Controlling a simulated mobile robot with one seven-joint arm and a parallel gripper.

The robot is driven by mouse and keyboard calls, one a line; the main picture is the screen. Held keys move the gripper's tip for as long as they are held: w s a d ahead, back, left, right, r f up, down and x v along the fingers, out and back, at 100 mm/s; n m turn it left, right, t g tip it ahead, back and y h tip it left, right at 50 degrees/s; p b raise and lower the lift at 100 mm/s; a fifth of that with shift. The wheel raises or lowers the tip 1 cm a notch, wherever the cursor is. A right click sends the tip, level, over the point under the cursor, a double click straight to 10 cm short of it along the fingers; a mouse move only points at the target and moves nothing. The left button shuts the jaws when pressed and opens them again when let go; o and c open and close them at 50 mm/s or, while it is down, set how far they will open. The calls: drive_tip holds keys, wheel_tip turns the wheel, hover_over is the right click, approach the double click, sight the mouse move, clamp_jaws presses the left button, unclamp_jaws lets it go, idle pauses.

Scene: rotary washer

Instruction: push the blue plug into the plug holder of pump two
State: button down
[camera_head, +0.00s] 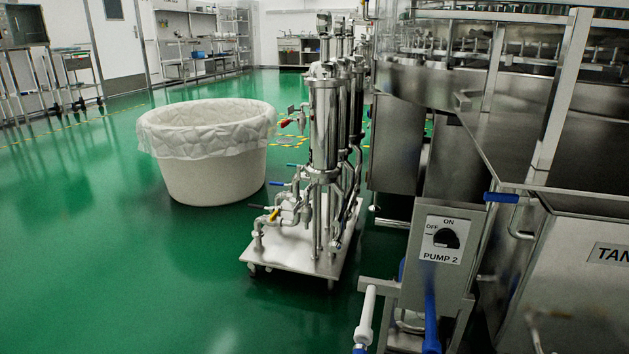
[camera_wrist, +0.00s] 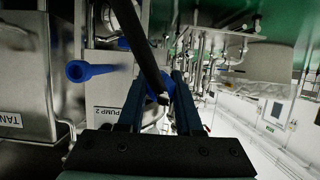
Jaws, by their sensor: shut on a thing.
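In the wrist view my gripper (camera_wrist: 158,88) has its two dark fingers closed around a blue piece (camera_wrist: 168,83), taken to be the blue plug. A black bar crosses in front and hides part of it. The pump two panel (camera_head: 441,240) carries a black ON/OFF knob and a PUMP 2 label in the head view. Its label (camera_wrist: 110,113) also shows beside my fingers in the wrist view. A blue upright part (camera_head: 431,322) stands in front of the metal below this panel. I cannot make out my gripper in the head view. The plug holder's opening is not clear.
A blue handle (camera_head: 501,197) sticks out beside the tank panel (camera_head: 590,270). A white rod (camera_head: 366,318) stands left of the pump panel. A wheeled steel filter unit (camera_head: 323,130) and a lined white bin (camera_head: 212,175) stand on the green floor, open at left.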

drive_tip(key=shift+w+d+f+b, duration=0.1)
drive_tip(key=shift+w+d+b, duration=0.1)
drive_tip(key=shift+w+b, duration=0.35)
drive_tip(key=c, duration=0.5)
unclamp_jaws()
drive_tip(key=shift+w, duration=0.1)
